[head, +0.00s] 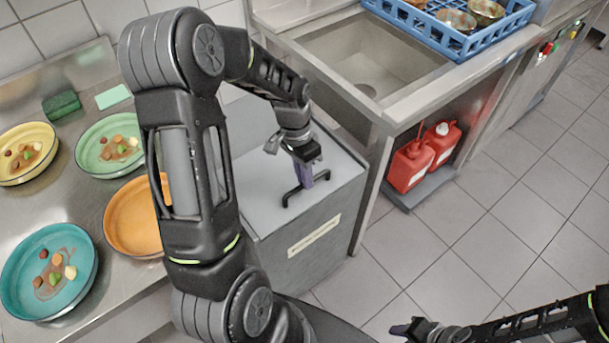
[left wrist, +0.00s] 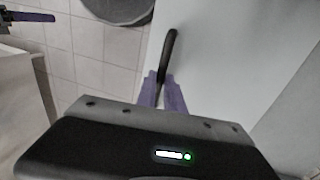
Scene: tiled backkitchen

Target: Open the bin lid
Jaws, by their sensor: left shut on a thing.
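The bin (head: 300,262) is a grey box with a pale label on its front, between the plate counter and the sink unit. Its pale grey lid (head: 258,192) appears to lie flat on top. A black bar handle (head: 290,197) stands near the lid's front edge. My left gripper (head: 304,177) reaches down from above, its purple fingers shut on the handle. In the left wrist view, the handle (left wrist: 169,50) runs between the fingers (left wrist: 163,92) over the lid (left wrist: 225,50). My right gripper (head: 405,328) is low over the floor, away from the bin; its jaw opening is unclear.
A steel counter (head: 75,215) at left holds several plates of food scraps, an orange plate (head: 128,222) and a green sponge (head: 61,106). A sink (head: 365,62) with a blue rack (head: 455,35) is behind right. Red canisters (head: 410,167) stand beneath. Tiled floor at right is free.

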